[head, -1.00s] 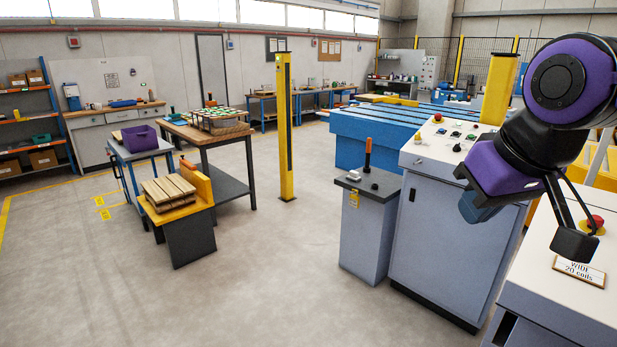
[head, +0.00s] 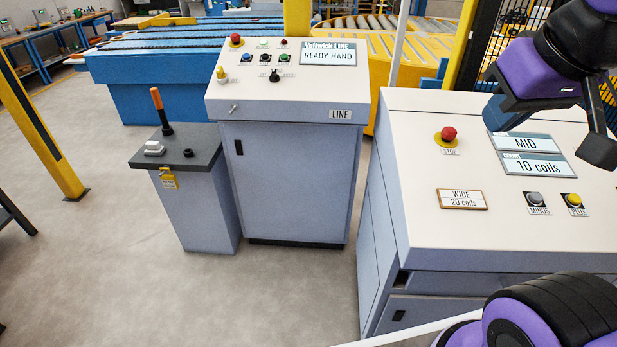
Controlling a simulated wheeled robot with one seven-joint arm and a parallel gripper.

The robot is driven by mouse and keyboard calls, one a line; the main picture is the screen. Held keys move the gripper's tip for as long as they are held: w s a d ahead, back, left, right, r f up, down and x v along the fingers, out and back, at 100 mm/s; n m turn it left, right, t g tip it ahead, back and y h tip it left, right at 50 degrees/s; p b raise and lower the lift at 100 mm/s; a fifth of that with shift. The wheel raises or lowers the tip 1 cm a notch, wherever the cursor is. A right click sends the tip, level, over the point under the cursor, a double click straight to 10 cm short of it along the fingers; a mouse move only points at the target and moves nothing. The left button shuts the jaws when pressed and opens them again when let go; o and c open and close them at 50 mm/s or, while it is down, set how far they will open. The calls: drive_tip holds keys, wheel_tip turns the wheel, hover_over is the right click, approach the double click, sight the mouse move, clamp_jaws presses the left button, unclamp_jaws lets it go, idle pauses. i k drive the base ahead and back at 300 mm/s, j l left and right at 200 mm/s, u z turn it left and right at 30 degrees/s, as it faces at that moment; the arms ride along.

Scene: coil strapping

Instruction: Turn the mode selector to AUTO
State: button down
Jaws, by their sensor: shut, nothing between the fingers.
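The LINE panel (head: 285,108) stands in the middle, its sloping top facing me. Its display (head: 329,57) reads "READY HAND". A small black selector knob (head: 274,75) with a pale mark sits on the panel below the row of buttons; its labels are too small to read. A key-like switch (head: 221,73) sits at the panel's left. My gripper (head: 598,150) is at the upper right, above the nearer console, well to the right of the selector. It is shut and empty, and partly cut off by the frame edge.
The nearer console (head: 420,180) on the right carries a red stop button (head: 448,134), displays reading "MID" and "10 coils", a "WIDE 20 coils" plate (head: 462,199), and MINUS and PLUS buttons. A lever pedestal (head: 200,190) stands left. Floor ahead is clear.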

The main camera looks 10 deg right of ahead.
sight(274, 78)
drive_tip(key=j, duration=0.45)
drive_tip(key=k+j, duration=0.1)
drive_tip(key=j, duration=0.35)
drive_tip(key=i+j, duration=0.15)
drive_tip(key=j, duration=0.2)
drive_tip(key=i+j, duration=0.2)
drive_tip(key=j, duration=0.2)
drive_tip(key=i+j, duration=0.15)
drive_tip(key=j, duration=0.2)
drive_tip(key=i+l, duration=0.1)
drive_tip(key=i, duration=0.5)
drive_tip(key=i+l, duration=0.1)
drive_tip(key=i, duration=0.5)
